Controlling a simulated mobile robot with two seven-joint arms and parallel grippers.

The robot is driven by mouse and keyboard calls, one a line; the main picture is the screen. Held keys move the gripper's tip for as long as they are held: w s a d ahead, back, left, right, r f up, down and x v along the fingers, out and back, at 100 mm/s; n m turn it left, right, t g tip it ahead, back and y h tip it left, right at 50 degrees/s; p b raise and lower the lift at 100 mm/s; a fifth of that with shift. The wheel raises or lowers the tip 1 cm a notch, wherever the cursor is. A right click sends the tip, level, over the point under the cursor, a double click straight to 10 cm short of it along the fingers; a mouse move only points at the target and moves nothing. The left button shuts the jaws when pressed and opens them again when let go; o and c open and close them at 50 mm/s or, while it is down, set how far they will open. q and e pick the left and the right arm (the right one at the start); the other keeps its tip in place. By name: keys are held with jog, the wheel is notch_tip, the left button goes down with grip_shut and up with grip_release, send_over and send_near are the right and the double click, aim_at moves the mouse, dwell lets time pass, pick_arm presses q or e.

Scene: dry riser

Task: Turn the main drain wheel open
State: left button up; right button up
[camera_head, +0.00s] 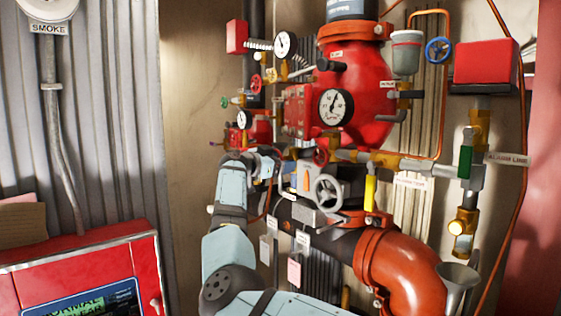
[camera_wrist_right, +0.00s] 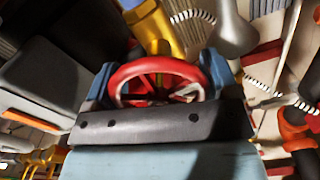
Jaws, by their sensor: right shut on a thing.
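In the right wrist view a red handwheel (camera_wrist_right: 150,65) with spokes sits between the two blue fingers of my right gripper (camera_wrist_right: 160,82), which is shut on its rim. A yellow brass valve body (camera_wrist_right: 152,25) is behind the wheel. In the head view my right gripper (camera_head: 268,162) reaches in from below, left of the brass pipework under the large red valve (camera_head: 370,80). A red handwheel (camera_head: 320,152) shows just right of the gripper, partly hidden; I cannot tell if it is the same wheel. My left gripper is not in view.
A grey handwheel (camera_head: 328,191) and an orange pipe elbow (camera_head: 395,265) are below and right of the gripper. Pressure gauges (camera_head: 335,107) and a blue handwheel (camera_head: 438,50) are higher up. A red panel (camera_head: 85,270) stands at lower left.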

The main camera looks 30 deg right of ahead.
jog(key=shift+n, duration=0.6)
jog(key=o, duration=0.8)
jog(key=shift+a, duration=0.1)
jog(key=s+a+b, duration=0.1)
jog(key=a+b, duration=0.3)
jog(key=a, duration=0.9)
jog(key=shift+a+b, duration=0.35)
jog(key=shift+b, duration=0.05)
jog(key=shift+d, duration=0.1)
